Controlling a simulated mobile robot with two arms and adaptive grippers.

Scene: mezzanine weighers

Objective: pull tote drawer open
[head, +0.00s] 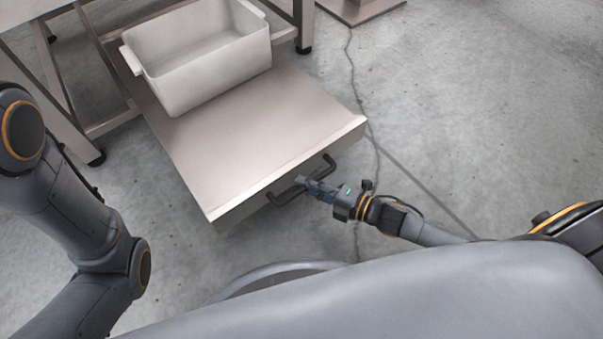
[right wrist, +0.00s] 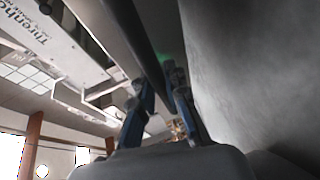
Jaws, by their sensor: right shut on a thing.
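The tote drawer (head: 250,135) is a flat metal shelf standing out from under a metal frame. A pale grey, empty-looking tote (head: 215,75) sits on its rear part. A black bar handle (head: 283,197) runs along the drawer's front face. My right gripper (head: 307,183) is shut on the middle of this handle. In the right wrist view the fingers of my right gripper (right wrist: 160,100) are on either side of a dark bar, the handle (right wrist: 128,38). My left arm shows at the left, but its gripper is out of view.
The metal frame (head: 95,40) with legs on black feet stands behind and left of the drawer. Another metal base (head: 358,10) stands at the top. The grey concrete floor (head: 470,120) is clear to the right and in front of the drawer.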

